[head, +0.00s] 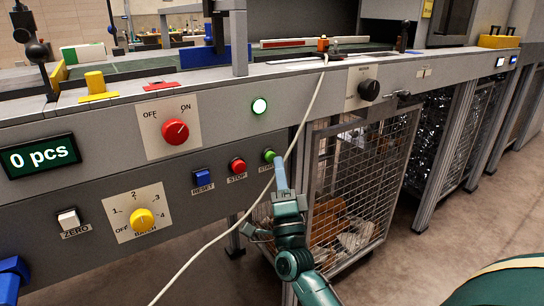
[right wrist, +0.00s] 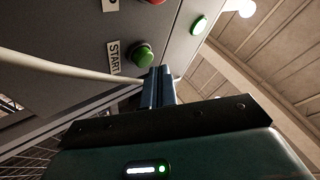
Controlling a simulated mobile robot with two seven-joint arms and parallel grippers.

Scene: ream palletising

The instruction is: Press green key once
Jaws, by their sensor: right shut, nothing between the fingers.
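The green START key (head: 269,155) is a round button on the grey front panel, right of the red STOP key (head: 238,166). My right gripper (head: 279,168) is shut and empty, its blue fingers pointing up at the panel just below and right of the green key. In the right wrist view the green key (right wrist: 143,55) stands out from the panel beside the START label, and the shut fingertips (right wrist: 160,70) are close to its lower right. Whether they touch it I cannot tell.
A pale cable (head: 300,135) hangs across the panel beside the green key. A blue RESET key (head: 202,177), red ON/OFF knob (head: 175,131), yellow batch knob (head: 142,219) and white ZERO key (head: 69,218) are left. The display (head: 40,156) reads 0 pcs. A wire-mesh cage (head: 365,180) stands below right.

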